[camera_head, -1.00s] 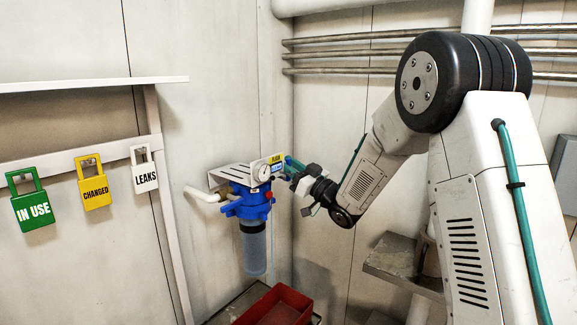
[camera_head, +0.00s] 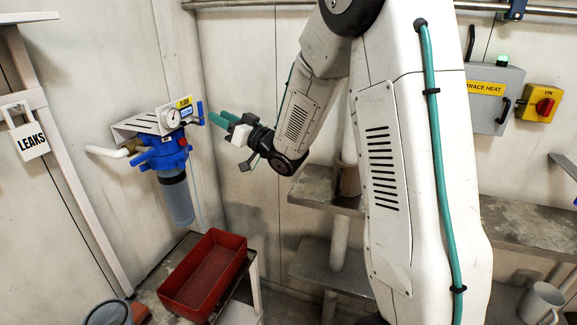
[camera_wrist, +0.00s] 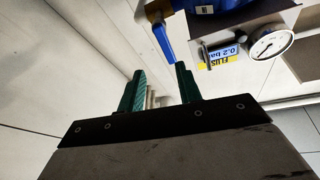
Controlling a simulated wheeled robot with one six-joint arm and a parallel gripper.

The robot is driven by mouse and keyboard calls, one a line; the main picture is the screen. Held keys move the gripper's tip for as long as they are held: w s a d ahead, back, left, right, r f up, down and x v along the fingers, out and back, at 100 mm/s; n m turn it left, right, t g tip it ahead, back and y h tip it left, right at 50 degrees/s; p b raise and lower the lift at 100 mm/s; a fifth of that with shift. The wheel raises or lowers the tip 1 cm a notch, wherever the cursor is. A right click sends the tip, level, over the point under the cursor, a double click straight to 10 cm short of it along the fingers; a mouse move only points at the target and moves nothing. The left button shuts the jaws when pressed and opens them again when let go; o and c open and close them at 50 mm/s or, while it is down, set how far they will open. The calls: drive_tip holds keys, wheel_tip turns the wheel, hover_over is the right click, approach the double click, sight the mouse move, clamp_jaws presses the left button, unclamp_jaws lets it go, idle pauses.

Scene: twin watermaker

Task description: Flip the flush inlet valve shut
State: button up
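The blue filter head (camera_head: 166,154) with a clear bowl hangs on the wall bracket in the head view. A blue lever (camera_head: 200,112), taken as the flush inlet valve handle, stands roughly upright at its right side, beside the gauge and label. In the wrist view the blue lever (camera_wrist: 164,42) points down beyond the fingertips. My gripper (camera_head: 224,119) is just right of the lever, with a small gap in the head view. Its two green fingers are apart with nothing between them in the wrist view (camera_wrist: 161,80).
A round gauge (camera_wrist: 271,43) and yellow-blue label (camera_wrist: 221,57) sit beside the lever. Below are a red bin (camera_head: 205,272) on a bench and metal shelves (camera_head: 325,190). A white pipe (camera_head: 108,152) runs left of the filter. The wall right of the lever is clear.

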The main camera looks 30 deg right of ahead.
drive_tip(key=s+d+f+m+g+h, duration=0.1)
drive_tip(key=s+g+h, duration=0.4)
drive_tip(key=s, duration=0.8)
drive_tip(key=s+d+f+m+g+h, duration=0.1)
drive_tip(key=s+g+h, duration=0.4)
drive_tip(key=s, duration=0.9)
drive_tip(key=shift+d+f+m+g+h, duration=0.2)
drive_tip(key=shift+d+m+g+h, duration=0.15)
drive_tip(key=shift+m+g, duration=0.8)
drive_tip(key=shift+n+g, duration=0.25)
drive_tip(key=s+a+g, duration=0.1)
drive_tip(key=s+g, duration=0.1)
drive_tip(key=s, duration=0.6)
drive_tip(key=s+a+f+n+g+y, duration=0.1)
drive_tip(key=s+a+g, duration=0.1)
drive_tip(key=s, duration=0.6)
drive_tip(key=shift+a+g, duration=0.3)
drive_tip(key=shift+g, duration=0.2)
